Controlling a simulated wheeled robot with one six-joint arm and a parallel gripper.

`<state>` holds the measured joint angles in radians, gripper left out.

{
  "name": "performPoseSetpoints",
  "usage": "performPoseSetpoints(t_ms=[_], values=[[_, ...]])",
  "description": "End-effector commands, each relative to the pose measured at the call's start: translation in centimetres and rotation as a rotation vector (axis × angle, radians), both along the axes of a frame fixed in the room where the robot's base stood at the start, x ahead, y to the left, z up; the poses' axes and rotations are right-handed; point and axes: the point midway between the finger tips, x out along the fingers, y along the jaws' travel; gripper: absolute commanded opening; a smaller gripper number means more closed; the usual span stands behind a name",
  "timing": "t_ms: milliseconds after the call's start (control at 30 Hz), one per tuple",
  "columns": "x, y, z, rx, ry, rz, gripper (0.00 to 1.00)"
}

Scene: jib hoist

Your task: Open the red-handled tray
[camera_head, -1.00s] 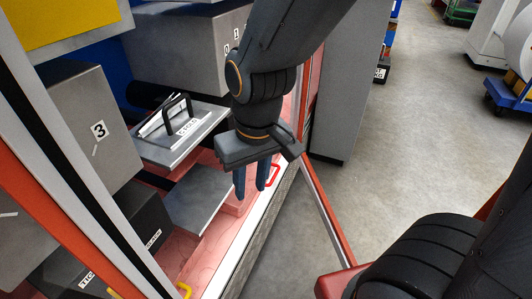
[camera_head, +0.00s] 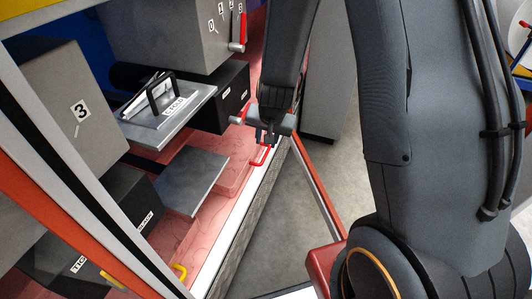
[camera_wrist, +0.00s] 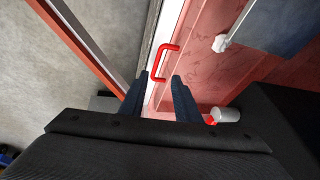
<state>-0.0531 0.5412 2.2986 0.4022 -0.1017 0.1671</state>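The red handle (camera_head: 260,157) is a small U-shaped bar at the front edge of a pinkish-red tray surface (camera_head: 232,172), beside a white strip. The tray looks flush with that strip; I cannot tell whether it is pulled out at all. My gripper (camera_head: 267,137) is just behind the handle in the head view, with its fingers partly hidden. In the wrist view the red handle (camera_wrist: 163,62) lies just beyond the tips of my gripper (camera_wrist: 159,83). The two dark fingers are apart with nothing between them, and the handle is roughly in line with the gap.
A yellow handle (camera_head: 180,271) sits nearer on the same front edge. A red-orange rail (camera_head: 318,190) runs right of the edge, with open floor beyond.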

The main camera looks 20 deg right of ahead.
Motion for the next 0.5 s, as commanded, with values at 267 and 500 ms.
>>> performPoseSetpoints(t_ms=[267,500], values=[[2.3,-0.7,-4.5,-0.002,-0.036,-0.135,0.29],[3.4,-1.0,-7.1,-0.002,-0.039,-0.148,0.29]])
